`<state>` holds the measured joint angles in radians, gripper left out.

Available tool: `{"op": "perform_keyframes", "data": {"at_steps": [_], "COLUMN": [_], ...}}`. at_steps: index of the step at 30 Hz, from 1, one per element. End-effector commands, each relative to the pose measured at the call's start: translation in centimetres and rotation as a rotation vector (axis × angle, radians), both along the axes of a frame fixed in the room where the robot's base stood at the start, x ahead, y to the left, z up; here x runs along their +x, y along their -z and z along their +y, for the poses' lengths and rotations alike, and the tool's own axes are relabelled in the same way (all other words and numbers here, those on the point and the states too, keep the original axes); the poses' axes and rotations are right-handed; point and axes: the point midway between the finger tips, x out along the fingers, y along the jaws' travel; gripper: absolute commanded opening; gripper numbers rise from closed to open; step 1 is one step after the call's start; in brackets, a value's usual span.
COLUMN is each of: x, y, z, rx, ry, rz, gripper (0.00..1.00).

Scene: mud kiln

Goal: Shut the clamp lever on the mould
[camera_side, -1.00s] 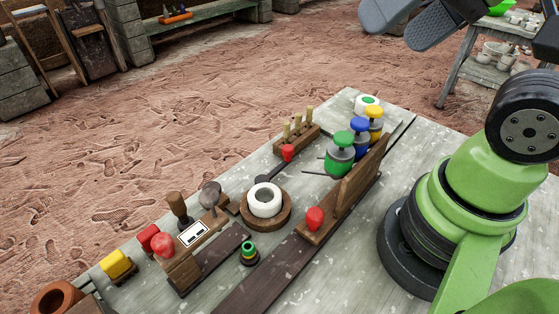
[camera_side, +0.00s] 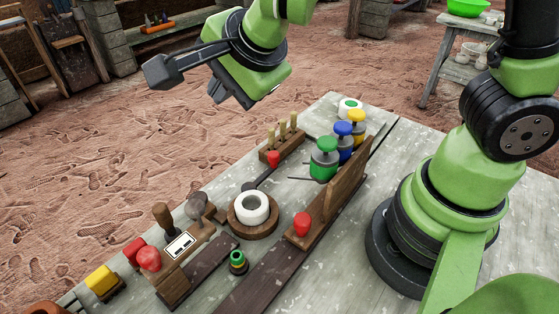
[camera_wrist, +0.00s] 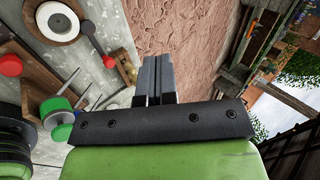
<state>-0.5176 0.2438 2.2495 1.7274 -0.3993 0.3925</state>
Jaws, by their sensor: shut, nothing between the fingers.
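The likely mould is a white ring (camera_side: 248,208) on a round wooden base, on the grey table; the wrist view shows it at upper left (camera_wrist: 58,23). A dark lever with a red knob (camera_side: 274,159) runs outward from beside it; its knob also shows in the wrist view (camera_wrist: 108,61). I cannot tell whether this clamp lever is open or shut. My gripper (camera_side: 233,94) is in the air beyond the table's far edge, apart from the lever. In the wrist view its fingers (camera_wrist: 158,62) are together, with nothing between them.
A peg rack (camera_side: 282,147) stands just beyond the red knob. Green (camera_side: 324,160), blue and yellow knobbed jars stand right of it, by an upright wooden board (camera_side: 342,187). A wooden fixture (camera_side: 178,262) with a red ball is at front left. The air around my gripper is clear.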

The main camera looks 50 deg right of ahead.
Motion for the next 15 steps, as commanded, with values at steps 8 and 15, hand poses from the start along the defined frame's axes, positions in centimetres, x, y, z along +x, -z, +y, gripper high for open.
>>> {"op": "perform_keyframes", "data": {"at_steps": [8,15], "x": [-3.6,-5.9], "y": [7.5,9.4], "z": [-1.3,-2.1], "rx": [-0.218,-0.334], "ry": [0.365,0.492], "rz": [0.208,0.277], "gripper": [0.0,0.0]}}
